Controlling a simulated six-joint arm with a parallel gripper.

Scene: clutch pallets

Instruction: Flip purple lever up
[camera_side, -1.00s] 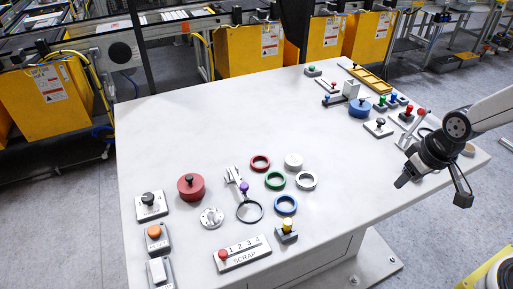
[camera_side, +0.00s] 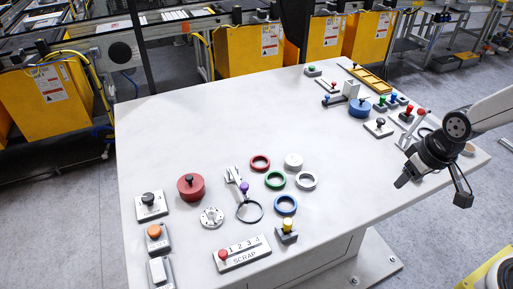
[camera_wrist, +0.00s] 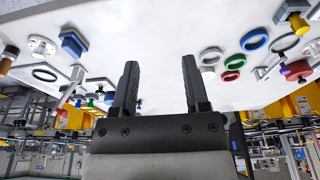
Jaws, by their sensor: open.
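The purple lever (camera_side: 244,187) has a round purple knob and stands at a grey metal bracket (camera_side: 232,175) near the middle front of the white table, close to a black ring (camera_side: 249,211). Its knob also shows at the right of the wrist view (camera_wrist: 279,55). My gripper (camera_side: 403,181) is at the table's right edge, far to the right of the lever and apart from it. In the wrist view its two dark fingers (camera_wrist: 160,64) are spread with nothing between them. The lever's exact tilt is hard to tell.
Red, green, blue and white rings lie right of the lever. A red round pot (camera_side: 191,186) stands left, and a SCRAP slider panel (camera_side: 242,254) lies in front. A yellow-knobbed block (camera_side: 287,231) is nearby. Several coloured levers stand at the back right. The table's back left is clear.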

